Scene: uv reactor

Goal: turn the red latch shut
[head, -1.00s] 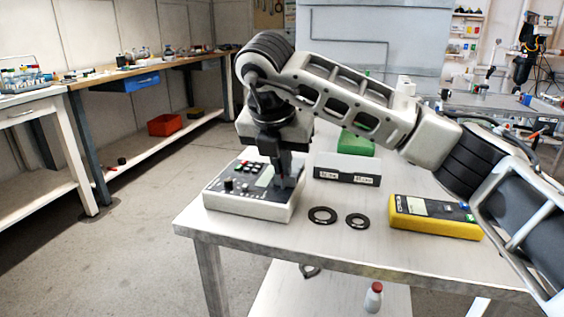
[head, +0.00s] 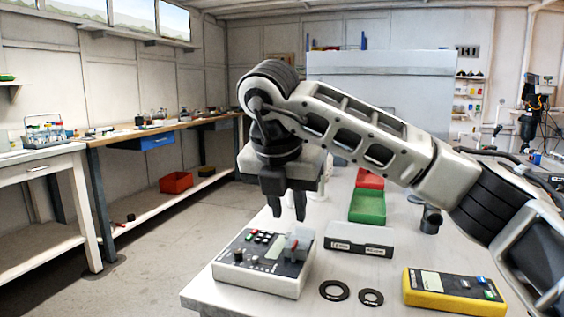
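A small control box (head: 232,268) with a dark panel, knobs, coloured buttons and a pale screen sits on the white table. Near its right end stands a grey, partly clear raised piece (head: 299,243) with a small red part (head: 292,243) at its left side. This may be the red latch; it is too small to tell how it is turned. My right gripper (head: 289,216) points down just above this piece, with its fingers apart and nothing between them. The fingertips look clear of the box. My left gripper is not in view.
Two black rings (head: 334,290) and a yellow meter (head: 455,289) lie on the table to the right. Behind the box are a grey labelled block (head: 359,240), a green bin (head: 367,206) and a red bin (head: 369,178). The box is close to the table's left edge.

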